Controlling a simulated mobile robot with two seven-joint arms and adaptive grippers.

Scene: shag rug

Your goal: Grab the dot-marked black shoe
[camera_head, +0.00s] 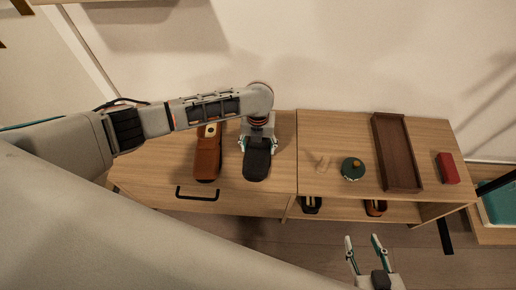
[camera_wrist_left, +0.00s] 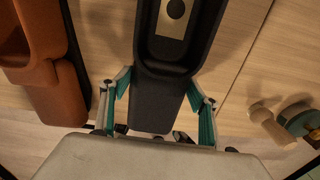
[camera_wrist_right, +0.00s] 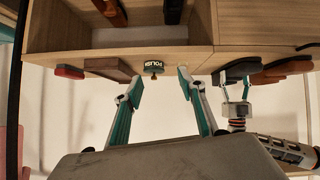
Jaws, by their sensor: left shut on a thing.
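The black shoe (camera_head: 257,162) lies on top of the wooden cabinet, toe toward the front edge. In the left wrist view the shoe (camera_wrist_left: 155,100) shows a dark dot on its pale insole. My left gripper (camera_head: 258,142) has its teal fingers on both sides of the shoe and is shut on it. In the left wrist view the fingers (camera_wrist_left: 158,90) flank its narrower end. My right gripper (camera_head: 363,240) is open and empty in front of the cabinet; the right wrist view shows its spread fingers (camera_wrist_right: 160,80).
A brown shoe (camera_head: 207,158) lies just left of the black one. A round teal tin (camera_head: 352,168), a dark tray (camera_head: 402,160) and a red block (camera_head: 447,168) sit to the right. More shoes (camera_head: 311,204) stand on the open shelf below.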

